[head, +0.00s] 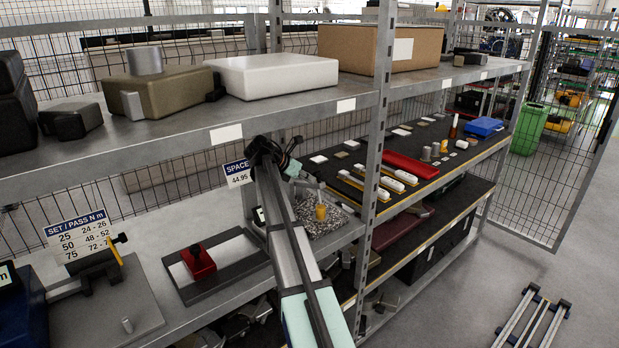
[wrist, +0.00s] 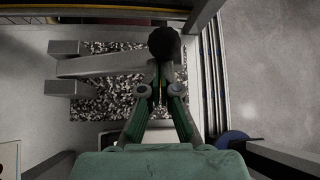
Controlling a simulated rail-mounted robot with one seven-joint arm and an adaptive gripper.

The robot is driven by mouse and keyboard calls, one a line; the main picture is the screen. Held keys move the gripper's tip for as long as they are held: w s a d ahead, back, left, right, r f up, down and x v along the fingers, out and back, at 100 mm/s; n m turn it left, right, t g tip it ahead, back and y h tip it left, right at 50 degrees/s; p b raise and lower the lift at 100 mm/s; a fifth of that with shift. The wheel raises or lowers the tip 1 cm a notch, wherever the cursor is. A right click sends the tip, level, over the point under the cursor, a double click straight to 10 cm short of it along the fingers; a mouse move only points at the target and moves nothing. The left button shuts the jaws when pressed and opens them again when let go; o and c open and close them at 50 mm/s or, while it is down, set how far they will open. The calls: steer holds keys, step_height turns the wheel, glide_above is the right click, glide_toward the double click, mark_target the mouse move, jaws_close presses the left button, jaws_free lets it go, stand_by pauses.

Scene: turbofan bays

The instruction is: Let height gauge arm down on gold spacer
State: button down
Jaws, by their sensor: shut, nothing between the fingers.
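A gold spacer (head: 320,211) stands upright on a speckled granite plate (head: 331,222), with a thin pale upright piece at its top. The plate also shows in the wrist view (wrist: 90,108). There a grey bar (wrist: 112,64), which looks like the height gauge arm, crosses above it, with grey blocks at its left. A round black knob (wrist: 164,43) is at the bar's right end. My gripper (wrist: 161,92) is shut and empty, its fingertips just below the knob in the picture; contact is unclear. The spacer cannot be made out in the wrist view.
A sign (head: 238,173) hangs behind the plate. A dark mat with a red block (head: 199,262) lies left on the same shelf. A shelf post (head: 372,150) stands close to the right of the plate. The upper shelf (head: 200,125) holds boxes.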

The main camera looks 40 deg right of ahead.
steer(key=w+r+p, duration=0.2)
steer(key=p, duration=0.1)
steer(key=shift+w+r, duration=0.1)
steer(key=shift+r, duration=0.2)
